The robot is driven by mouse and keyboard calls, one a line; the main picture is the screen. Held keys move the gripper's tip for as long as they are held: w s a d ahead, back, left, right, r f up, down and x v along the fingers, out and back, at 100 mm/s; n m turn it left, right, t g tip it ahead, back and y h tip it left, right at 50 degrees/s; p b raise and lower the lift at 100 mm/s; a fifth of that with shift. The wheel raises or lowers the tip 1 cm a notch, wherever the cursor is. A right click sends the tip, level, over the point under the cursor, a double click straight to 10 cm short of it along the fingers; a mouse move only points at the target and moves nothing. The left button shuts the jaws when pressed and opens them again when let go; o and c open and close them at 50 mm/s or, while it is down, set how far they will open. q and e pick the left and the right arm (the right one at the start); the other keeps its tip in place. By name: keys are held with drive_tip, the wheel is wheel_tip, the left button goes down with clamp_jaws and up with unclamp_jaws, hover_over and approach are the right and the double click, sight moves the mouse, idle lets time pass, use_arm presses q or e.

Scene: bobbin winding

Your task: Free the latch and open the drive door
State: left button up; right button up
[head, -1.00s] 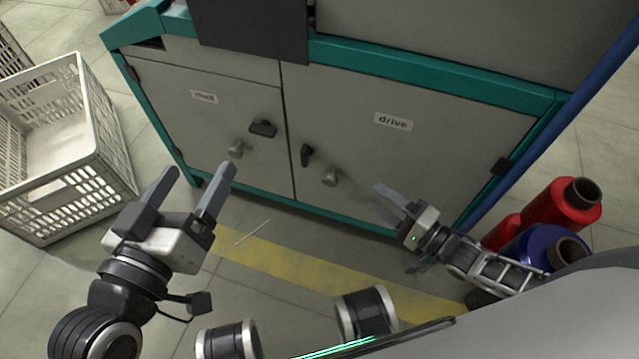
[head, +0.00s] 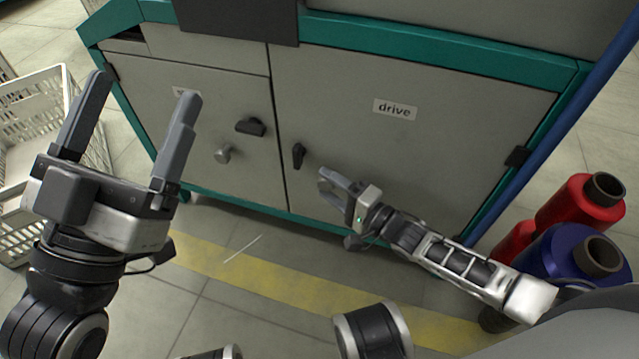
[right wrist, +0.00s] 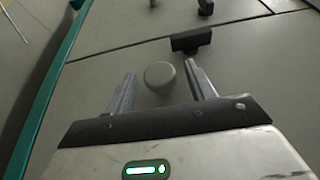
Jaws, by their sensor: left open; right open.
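The grey drive door (head: 430,150) is shut, with a "drive" label on it. Its black latch (head: 298,156) stands upright beside the door's left edge; it also shows in the right wrist view (right wrist: 190,40). My right gripper (head: 323,184) is open at the door's lower left and hides the door knob in the head view. In the right wrist view the round grey knob (right wrist: 159,77) shows between the open fingers, with gaps on both sides. My left gripper (head: 143,90) is open and empty, raised in front of the left door.
The left cabinet door (head: 205,115) has its own black latch (head: 250,126) and knob (head: 223,154). A white crate (head: 35,115) stands at the left. Red (head: 580,205) and blue (head: 570,255) spools stand at the right, near my right arm. A blue pole (head: 545,130) rises beside the cabinet.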

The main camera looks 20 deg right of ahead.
sight(320, 178)
use_arm(q)
drive_tip(key=shift+s+d+r+m+h+b, duration=0.1)
drive_tip(key=shift+s+r+m+h+b, duration=0.15)
drive_tip(key=shift+r+m+h, duration=0.45)
drive_tip(key=shift+s+r+m+h+b, duration=0.15)
drive_tip(key=shift+s+r+m+h, duration=0.2)
drive_tip(key=shift+m+h, duration=0.55)
use_arm(e)
drive_tip(key=shift+x, duration=1.6)
